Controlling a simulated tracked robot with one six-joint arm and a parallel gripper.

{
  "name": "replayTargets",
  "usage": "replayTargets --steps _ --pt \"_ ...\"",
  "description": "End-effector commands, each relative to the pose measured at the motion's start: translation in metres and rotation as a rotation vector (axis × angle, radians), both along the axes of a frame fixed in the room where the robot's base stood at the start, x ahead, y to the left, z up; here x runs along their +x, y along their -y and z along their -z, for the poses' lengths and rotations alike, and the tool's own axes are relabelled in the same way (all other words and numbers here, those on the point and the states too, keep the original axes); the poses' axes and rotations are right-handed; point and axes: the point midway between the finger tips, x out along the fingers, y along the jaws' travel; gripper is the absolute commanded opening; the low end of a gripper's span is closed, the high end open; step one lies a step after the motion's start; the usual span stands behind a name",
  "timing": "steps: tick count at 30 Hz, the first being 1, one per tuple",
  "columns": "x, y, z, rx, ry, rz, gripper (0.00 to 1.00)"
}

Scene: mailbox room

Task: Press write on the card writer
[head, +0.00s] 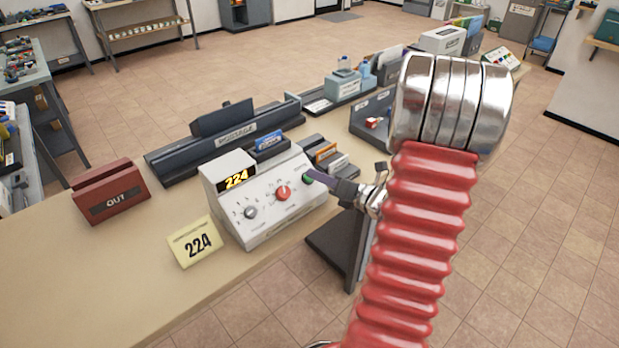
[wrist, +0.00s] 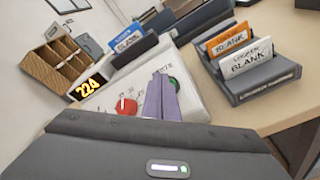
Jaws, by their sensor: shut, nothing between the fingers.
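The card writer (head: 275,208) is a white sloped box on the counter, with a display reading 224 (head: 237,179). Its panel has a grey knob (head: 250,212), a red knob (head: 283,193) and a green button (head: 307,178) at the right. My gripper (head: 312,177) is shut and empty, its purple fingertips at the green button. In the wrist view the shut fingers (wrist: 161,98) lie over the panel, just left of the green button (wrist: 175,87), and hide part of it. I cannot tell whether they touch it. The red knob (wrist: 126,106) shows left of them.
A yellow card (head: 195,243) reading 224 stands before the writer. A red OUT tray (head: 110,196) is at left. A dark rack with BLANK cards (wrist: 262,85) stands right of the writer. Dark trays line the back; the counter's front left is clear.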

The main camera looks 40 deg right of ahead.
Motion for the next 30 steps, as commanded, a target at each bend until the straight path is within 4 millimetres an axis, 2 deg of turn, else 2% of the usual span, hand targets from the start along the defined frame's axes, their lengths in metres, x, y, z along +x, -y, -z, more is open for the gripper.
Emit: replayTargets --steps 30 --pt "0.0055 0.0002 0.0073 0.0 0.0 0.0 0.0"
